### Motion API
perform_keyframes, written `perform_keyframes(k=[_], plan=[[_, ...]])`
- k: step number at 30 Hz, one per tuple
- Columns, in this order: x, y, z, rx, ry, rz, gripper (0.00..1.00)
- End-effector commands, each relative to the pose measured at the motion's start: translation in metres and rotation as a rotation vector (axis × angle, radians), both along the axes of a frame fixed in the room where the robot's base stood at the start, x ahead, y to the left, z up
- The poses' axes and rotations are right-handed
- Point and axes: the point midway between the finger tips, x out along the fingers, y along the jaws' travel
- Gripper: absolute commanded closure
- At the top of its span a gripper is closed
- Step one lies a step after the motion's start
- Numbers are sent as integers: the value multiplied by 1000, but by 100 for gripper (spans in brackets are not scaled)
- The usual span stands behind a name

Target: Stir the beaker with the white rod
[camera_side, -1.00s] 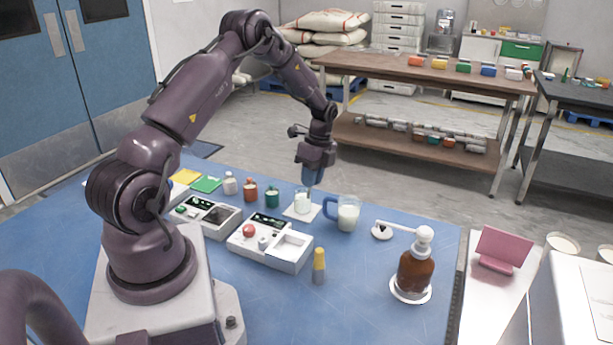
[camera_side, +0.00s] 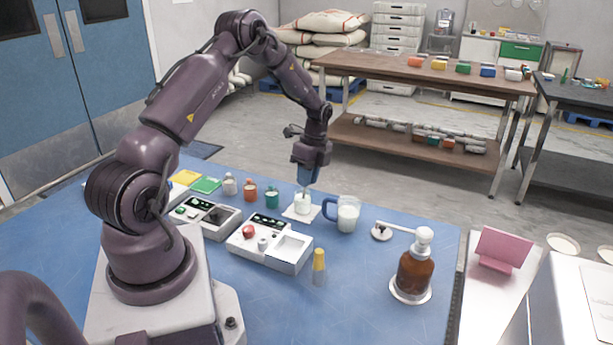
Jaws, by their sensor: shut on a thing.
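A small clear beaker (camera_side: 302,204) with white contents stands on a white square pad on the blue table. My gripper (camera_side: 306,187) points down just above the beaker. It is shut on a thin rod, of which only a short piece shows between the fingers and the beaker. The rod's lower end appears to be inside the beaker; its tip is hidden, and its colour is hard to tell at this size.
A mug (camera_side: 347,214) with a blue handle and white contents stands close right of the beaker. A white device (camera_side: 270,245) with a red knob, small bottles (camera_side: 250,191), a yellow-capped vial (camera_side: 319,266) and a brown pump bottle (camera_side: 414,272) surround it. Bare table lies in front.

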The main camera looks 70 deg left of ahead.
Motion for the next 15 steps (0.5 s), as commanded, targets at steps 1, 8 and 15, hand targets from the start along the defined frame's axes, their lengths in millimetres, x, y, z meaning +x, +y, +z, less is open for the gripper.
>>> perform_keyframes(k=[1,8,15], plan=[[0,0,0,0,0,0,100],[0,0,1,0,0,1,100],[4,1,18,1,-2,1,100]])
